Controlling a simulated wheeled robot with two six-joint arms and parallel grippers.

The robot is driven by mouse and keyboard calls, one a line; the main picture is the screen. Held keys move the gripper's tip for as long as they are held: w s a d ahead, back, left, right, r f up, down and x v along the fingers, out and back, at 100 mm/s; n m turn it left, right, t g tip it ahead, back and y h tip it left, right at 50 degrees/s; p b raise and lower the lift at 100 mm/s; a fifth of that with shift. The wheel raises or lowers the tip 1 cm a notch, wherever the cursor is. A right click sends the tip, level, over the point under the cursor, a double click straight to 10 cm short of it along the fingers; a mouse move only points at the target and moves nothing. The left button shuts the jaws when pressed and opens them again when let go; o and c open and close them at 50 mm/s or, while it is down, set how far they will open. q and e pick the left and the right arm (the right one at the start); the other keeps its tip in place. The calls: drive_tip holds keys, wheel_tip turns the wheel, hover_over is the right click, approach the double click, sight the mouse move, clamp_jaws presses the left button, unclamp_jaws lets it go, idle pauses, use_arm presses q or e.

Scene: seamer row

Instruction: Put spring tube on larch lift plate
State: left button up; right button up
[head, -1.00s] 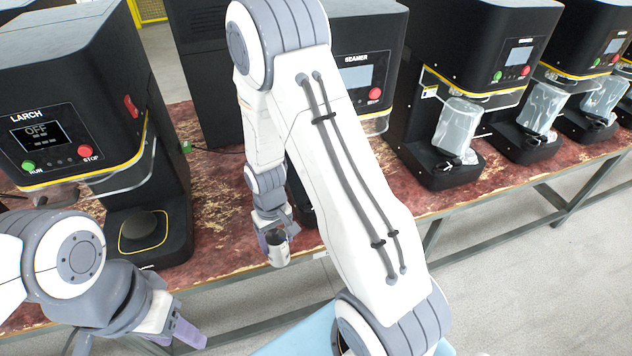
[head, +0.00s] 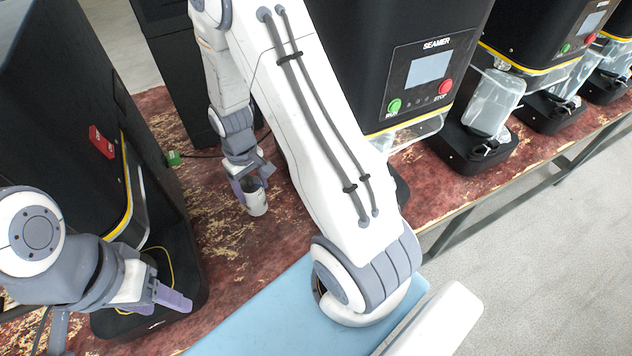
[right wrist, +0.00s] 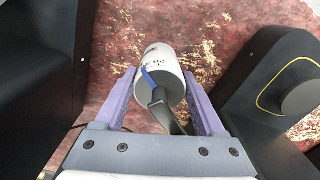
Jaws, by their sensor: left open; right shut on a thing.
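The spring tube (head: 256,201) is a small white cylinder with dark print; it also shows in the right wrist view (right wrist: 163,68), with a blue strip and a dark part at its near end. My right gripper (head: 252,186) is shut on it, over the red-brown bench between two machines. The larch machine (head: 60,110) stands at the left. Its lift plate is mostly hidden behind my left gripper (head: 165,301); part of its yellow outline and its black base (head: 191,270) show. My left gripper is open and empty in front of that base.
The seamer (head: 420,75), with a lit screen, stands right of my right arm. More machines with clear guards (head: 492,102) continue right. The right wrist view shows a black base with a round, yellow-outlined plate (right wrist: 300,97). Bare bench (head: 225,235) lies around the tube.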

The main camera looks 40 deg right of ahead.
drive_tip(key=d+b, duration=0.1)
drive_tip(key=w+d+f+b, duration=0.1)
drive_tip(key=b, duration=0.1)
drive_tip(key=shift+w+d+f+n, duration=0.15)
drive_tip(key=shift+w+d+n, duration=0.1)
drive_tip(key=shift+n, duration=0.05)
drive_tip(key=f, duration=0.6)
drive_tip(key=d+f, duration=0.1)
drive_tip(key=f, duration=0.1)
drive_tip(key=shift+w+f, duration=0.1)
drive_tip(key=shift+f, duration=0.3)
use_arm(q)
wheel_tip(320, 180, down, 5)
use_arm(e)
drive_tip(key=shift+f, duration=0.15)
drive_tip(key=shift+f, duration=0.2)
use_arm(q)
drive_tip(key=shift+f, duration=0.1)
use_arm(e)
drive_tip(key=o, duration=1.5)
drive_tip(key=shift+r, duration=0.1)
